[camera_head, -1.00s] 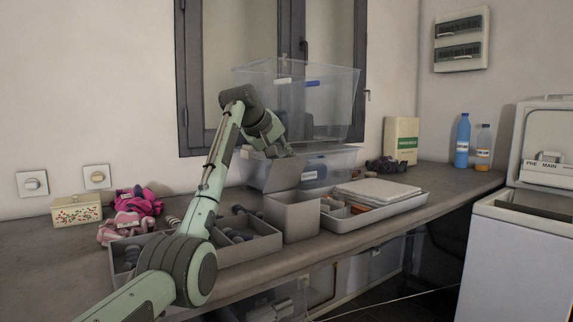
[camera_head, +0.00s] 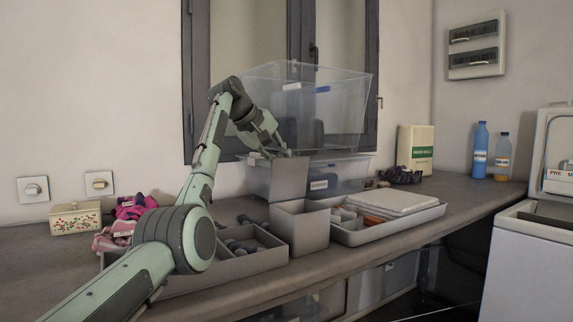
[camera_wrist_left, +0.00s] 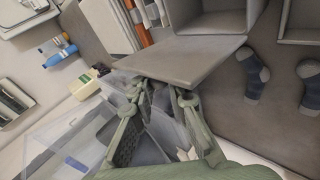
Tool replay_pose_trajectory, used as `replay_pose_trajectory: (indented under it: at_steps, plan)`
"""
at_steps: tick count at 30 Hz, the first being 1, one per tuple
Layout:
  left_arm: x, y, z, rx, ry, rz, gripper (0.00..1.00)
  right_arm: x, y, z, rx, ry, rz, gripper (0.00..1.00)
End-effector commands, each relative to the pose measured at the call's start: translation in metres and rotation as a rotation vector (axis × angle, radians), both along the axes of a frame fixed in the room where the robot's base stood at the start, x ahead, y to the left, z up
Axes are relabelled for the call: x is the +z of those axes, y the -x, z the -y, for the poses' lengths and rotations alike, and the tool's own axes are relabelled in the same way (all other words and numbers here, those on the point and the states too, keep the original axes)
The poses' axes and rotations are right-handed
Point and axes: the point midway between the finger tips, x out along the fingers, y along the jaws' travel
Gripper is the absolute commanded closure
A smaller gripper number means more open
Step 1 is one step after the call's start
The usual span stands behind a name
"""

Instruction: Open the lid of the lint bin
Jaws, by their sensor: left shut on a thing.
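The grey lint bin (camera_head: 301,230) stands on the worktop between the sock trays and the white tray. Its flat grey lid (camera_head: 289,178) stands up, roughly upright, at the back of the bin, and the top of the bin is open. My left gripper (camera_head: 283,152) is at the lid's upper edge, shut on it. In the left wrist view the fingertips (camera_wrist_left: 166,88) meet the edge of the lid (camera_wrist_left: 185,58), with the open bin (camera_wrist_left: 212,16) beyond. My right gripper is in neither view.
Clear plastic boxes (camera_head: 345,105) are stacked close behind the lid. A divided tray (camera_head: 268,258) with dark socks sits left of the bin. A white tray (camera_head: 437,211) sits right. Blue (camera_head: 480,150) and orange-filled bottles stand far right.

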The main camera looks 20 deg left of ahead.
Motion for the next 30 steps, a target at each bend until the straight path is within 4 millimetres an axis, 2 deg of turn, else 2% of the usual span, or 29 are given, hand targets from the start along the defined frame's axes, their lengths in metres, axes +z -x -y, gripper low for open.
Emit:
replay_pose_trajectory:
  at_steps: [3, 4, 9, 20, 30]
  plan:
    - [0.002, -0.001, -0.002, 0.005, -0.001, 0.007, 1.0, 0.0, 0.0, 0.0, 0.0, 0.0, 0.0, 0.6]
    - [0.002, -0.001, -0.002, 0.005, -0.001, 0.007, 0.84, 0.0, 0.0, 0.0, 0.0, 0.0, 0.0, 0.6]
    - [0.002, 0.0, -0.001, 0.003, -0.002, 0.006, 0.65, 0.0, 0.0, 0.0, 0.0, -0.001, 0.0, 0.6]
    - [0.005, 0.003, -0.003, 0.002, -0.001, 0.005, 0.65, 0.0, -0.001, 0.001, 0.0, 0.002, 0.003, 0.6]
    - [0.051, 0.044, -0.025, 0.003, -0.001, 0.008, 0.65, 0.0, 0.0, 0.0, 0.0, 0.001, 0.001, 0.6]
